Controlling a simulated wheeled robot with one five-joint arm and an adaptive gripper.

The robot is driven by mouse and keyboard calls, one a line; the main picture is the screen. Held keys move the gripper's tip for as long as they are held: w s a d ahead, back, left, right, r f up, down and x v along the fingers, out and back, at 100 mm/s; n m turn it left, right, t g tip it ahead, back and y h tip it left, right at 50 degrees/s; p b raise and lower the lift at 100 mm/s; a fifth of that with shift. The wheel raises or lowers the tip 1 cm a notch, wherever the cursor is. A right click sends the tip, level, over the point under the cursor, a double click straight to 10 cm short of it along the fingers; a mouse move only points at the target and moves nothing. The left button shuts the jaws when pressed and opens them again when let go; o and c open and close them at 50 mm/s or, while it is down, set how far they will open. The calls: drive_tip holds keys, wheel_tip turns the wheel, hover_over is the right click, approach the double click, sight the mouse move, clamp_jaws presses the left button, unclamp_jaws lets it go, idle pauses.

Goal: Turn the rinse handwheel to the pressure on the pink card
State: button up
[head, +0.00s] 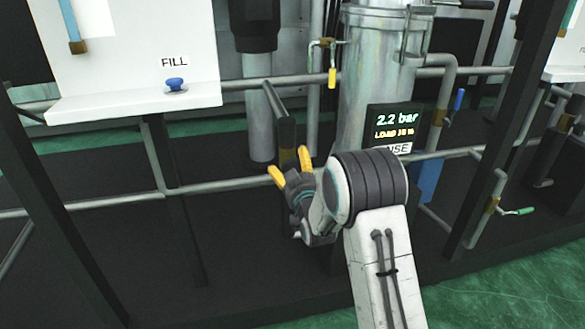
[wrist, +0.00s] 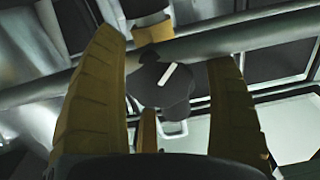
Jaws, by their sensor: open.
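My gripper (head: 290,166) has its yellow fingers spread and points up and away toward the pipework, left of the display. In the wrist view the fingers (wrist: 167,60) stand either side of a dark lobed knob (wrist: 160,92) with a white line, probably the rinse handwheel. It appears between the fingers, and I see no clear contact. The handwheel cannot be made out in the head view. The display (head: 394,128) reads 2.2 bar, with a smaller LOAD line below. The label under it (head: 396,149) shows only "NSE"; my arm hides the rest. No pink card is in view.
Horizontal pipes (head: 225,185) cross near my gripper, and a dark post (head: 286,140) stands close behind it. A large metal cylinder (head: 375,75) rises behind the display. A white panel (head: 130,50) with a blue FILL knob (head: 175,85) is at left. Green floor (head: 500,270) is open at lower right.

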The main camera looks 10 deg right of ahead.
drive_tip(key=shift+o, duration=0.2)
drive_tip(key=c, duration=0.8)
drive_tip(key=shift+r, duration=0.15)
drive_tip(key=c, duration=0.4)
